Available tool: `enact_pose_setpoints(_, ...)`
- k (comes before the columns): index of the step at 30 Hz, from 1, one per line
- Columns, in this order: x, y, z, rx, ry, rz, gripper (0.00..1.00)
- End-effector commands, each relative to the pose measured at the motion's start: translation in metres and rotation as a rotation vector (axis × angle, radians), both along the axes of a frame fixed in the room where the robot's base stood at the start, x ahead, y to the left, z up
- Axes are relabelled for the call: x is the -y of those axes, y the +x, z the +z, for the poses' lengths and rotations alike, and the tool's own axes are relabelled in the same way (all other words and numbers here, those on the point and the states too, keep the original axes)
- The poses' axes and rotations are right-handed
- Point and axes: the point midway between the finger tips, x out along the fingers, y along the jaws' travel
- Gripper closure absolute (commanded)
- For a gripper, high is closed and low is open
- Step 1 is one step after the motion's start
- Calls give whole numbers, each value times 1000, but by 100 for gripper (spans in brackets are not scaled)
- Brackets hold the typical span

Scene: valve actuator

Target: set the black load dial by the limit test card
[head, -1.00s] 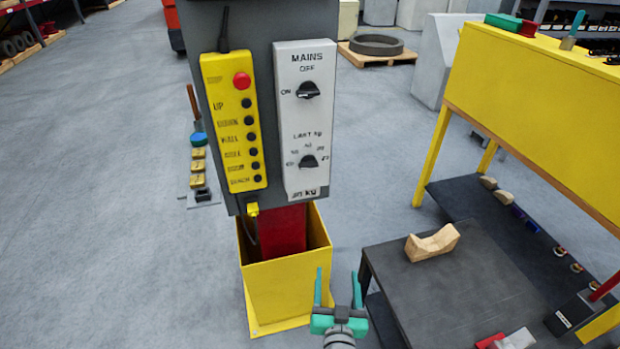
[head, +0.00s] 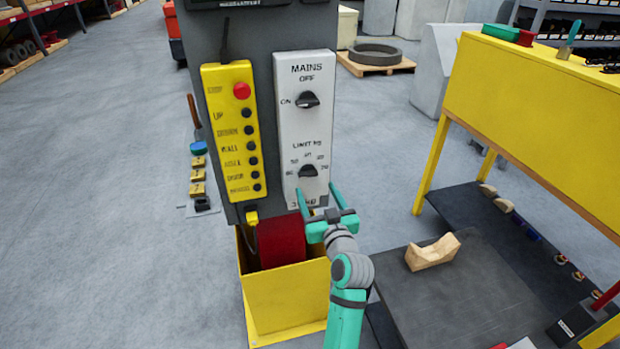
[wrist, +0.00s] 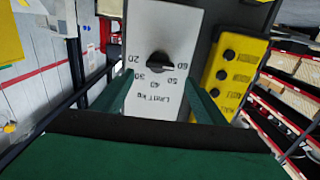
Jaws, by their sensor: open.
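The black load dial (head: 308,171) is the lower knob on the pale control panel (head: 312,127), under "LIMIT KG". I cannot make out a limit test card.
The black MAINS knob (head: 307,100) sits above the dial. A yellow pendant (head: 232,135) with a red button and several black buttons hangs close to the left. A yellow bin (head: 285,300) stands below, and a dark table (head: 440,300) with a wooden block (head: 432,252) is right.

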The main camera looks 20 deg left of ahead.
Motion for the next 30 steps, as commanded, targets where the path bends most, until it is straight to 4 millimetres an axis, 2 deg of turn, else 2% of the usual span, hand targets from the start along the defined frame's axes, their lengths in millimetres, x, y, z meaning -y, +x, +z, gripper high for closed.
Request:
enact_pose_setpoints(6, -23, 33, 0, -1, 1, 1, 34)
enact_pose_setpoints(12, -36, 55, 0, 0, 1, -2, 34)
enact_pose_setpoints(17, -42, 62, 0, 0, 0, -1, 34)
enact_pose_setpoints(26, -44, 63, 0, 0, 0, 1, 34)
enact_pose_setpoints(30, -44, 63, 0, 0, 0, 0, 68)
